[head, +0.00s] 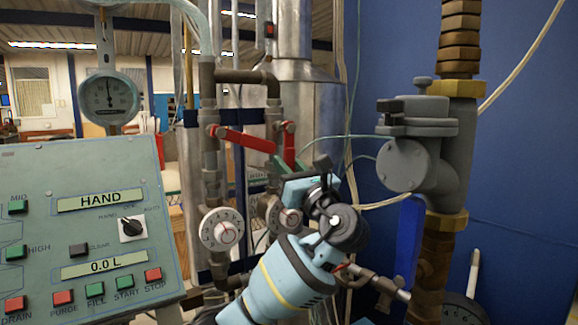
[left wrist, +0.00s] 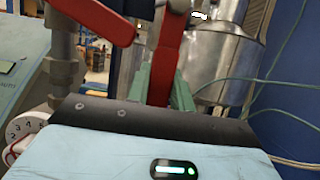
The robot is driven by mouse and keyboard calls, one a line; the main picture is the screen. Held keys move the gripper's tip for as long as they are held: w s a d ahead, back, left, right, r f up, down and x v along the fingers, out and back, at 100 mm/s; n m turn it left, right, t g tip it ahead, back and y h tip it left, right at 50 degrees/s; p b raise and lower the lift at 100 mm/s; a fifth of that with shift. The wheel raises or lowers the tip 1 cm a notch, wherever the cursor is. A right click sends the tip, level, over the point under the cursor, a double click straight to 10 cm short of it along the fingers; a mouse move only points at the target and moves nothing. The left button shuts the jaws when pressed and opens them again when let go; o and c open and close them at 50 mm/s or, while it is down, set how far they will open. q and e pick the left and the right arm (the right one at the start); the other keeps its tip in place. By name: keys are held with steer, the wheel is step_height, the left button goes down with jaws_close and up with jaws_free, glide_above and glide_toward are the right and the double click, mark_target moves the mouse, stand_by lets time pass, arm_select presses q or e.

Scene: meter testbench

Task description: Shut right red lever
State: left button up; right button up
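The right red lever (head: 289,147) hangs steeply down from its valve on the right pipe. In the left wrist view the right red lever (left wrist: 166,52) stands nearly upright in the picture, its end between the green fingers. My left gripper (head: 288,165) is at the lever's lower end, one finger on each side. The fingers look close to the lever (left wrist: 160,92), but contact is not clear. The left red lever (head: 245,139) slopes slightly down to the right, and part of it shows at upper left in the wrist view (left wrist: 98,18). My right gripper is not in view.
Two dials, a left one (head: 222,229) and a right one (head: 283,217), sit below the levers. A control panel (head: 90,175) stands at left, with a round gauge (head: 108,98) above. A grey valve body (head: 405,165) and blue handle (head: 408,240) are at right. Thin cables hang behind.

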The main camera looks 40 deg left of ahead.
arm_select(q)
jaws_close()
steer(key=shift+w+d+r+n+g, duration=0.25)
steer(key=shift+w+n+g, duration=0.55)
steer(key=shift+n, duration=0.9)
steer(key=shift+w+d+r+n+g, duration=0.2)
steer(key=shift+w+n+g, duration=0.55)
steer(key=shift+n, duration=0.95)
steer(key=shift+w+d+r+n+g, duration=0.25)
steer(key=shift+w+n+g, duration=0.55)
steer(key=shift+n, duration=0.9)
steer(key=shift+s, duration=0.2)
steer(key=o, duration=0.8)
jaws_free()
